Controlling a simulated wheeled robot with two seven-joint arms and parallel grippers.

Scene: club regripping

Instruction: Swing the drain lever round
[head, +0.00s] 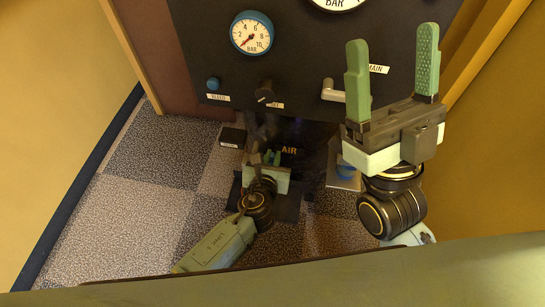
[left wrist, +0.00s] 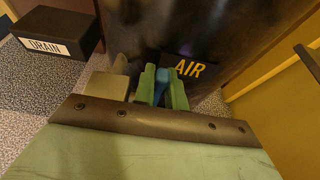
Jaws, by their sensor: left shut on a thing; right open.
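The drain lever shows in the left wrist view as a narrow blue piece (left wrist: 161,86) between the green fingers of my left gripper (left wrist: 163,74). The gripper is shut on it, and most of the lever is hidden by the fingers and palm. A grey-tan metal piece (left wrist: 108,82) stands just left of the fingers. A dark block with a DRAIN label (left wrist: 62,40) is further left. In the head view my left gripper (head: 271,157) is low in front of the black tank marked AIR. My right gripper (head: 392,36) is open and empty, raised at the right.
A dark panel (head: 300,60) stands behind, with a blue-rimmed pressure gauge (head: 252,33), a blue knob (head: 213,84), a black knob (head: 265,96) and a pale lever (head: 332,91) by the MAIN label. A blue round part (head: 346,168) is below my right gripper. Tan walls flank the carpeted floor.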

